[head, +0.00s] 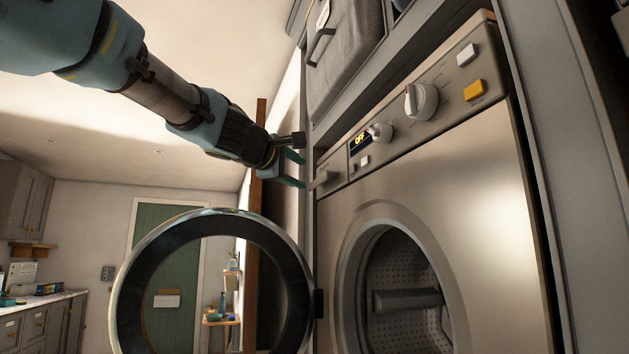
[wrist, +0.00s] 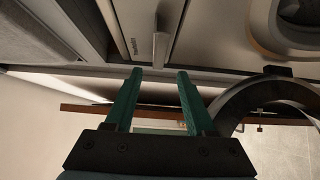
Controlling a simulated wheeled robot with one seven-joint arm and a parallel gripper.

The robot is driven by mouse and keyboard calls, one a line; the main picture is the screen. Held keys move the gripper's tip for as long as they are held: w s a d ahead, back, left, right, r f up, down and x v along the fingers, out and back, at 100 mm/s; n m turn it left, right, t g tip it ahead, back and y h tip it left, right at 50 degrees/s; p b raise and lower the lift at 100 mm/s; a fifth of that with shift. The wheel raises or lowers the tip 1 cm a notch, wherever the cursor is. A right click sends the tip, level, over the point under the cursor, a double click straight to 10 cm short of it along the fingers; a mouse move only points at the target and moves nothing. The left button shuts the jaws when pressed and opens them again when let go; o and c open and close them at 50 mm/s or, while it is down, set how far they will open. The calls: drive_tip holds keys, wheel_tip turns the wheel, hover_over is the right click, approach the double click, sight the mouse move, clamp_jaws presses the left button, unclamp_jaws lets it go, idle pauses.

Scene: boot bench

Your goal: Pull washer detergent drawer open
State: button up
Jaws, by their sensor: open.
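The washer (head: 465,180) is a metallic front-loader at the right of the head view. Its detergent drawer (head: 334,176) is at the left end of the control panel and looks shut. The drawer's handle (head: 322,180) is a small metal bar that sticks out from the front. My gripper (head: 302,171) is open and empty, just left of the drawer. In the wrist view, the two green fingers of my gripper (wrist: 159,71) point at the drawer front (wrist: 134,30). The handle (wrist: 160,48) lies just beyond the fingertips, roughly between them, with no contact visible.
The washer's round door (head: 131,300) stands wide open below my gripper; it also shows at the right of the wrist view (wrist: 225,105). Knobs and buttons line the panel right of the drawer. A grey fabric bin (head: 345,60) sits above. The room behind is open.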

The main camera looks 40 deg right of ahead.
sight(317, 184)
drive_tip(key=p+x, duration=0.2)
drive_tip(key=x, duration=0.6)
drive_tip(key=shift+d, duration=0.15)
drive_tip(key=shift+f, duration=0.1)
drive_tip(key=c, duration=0.9)
clamp_jaws()
drive_tip(key=shift+f, duration=0.25)
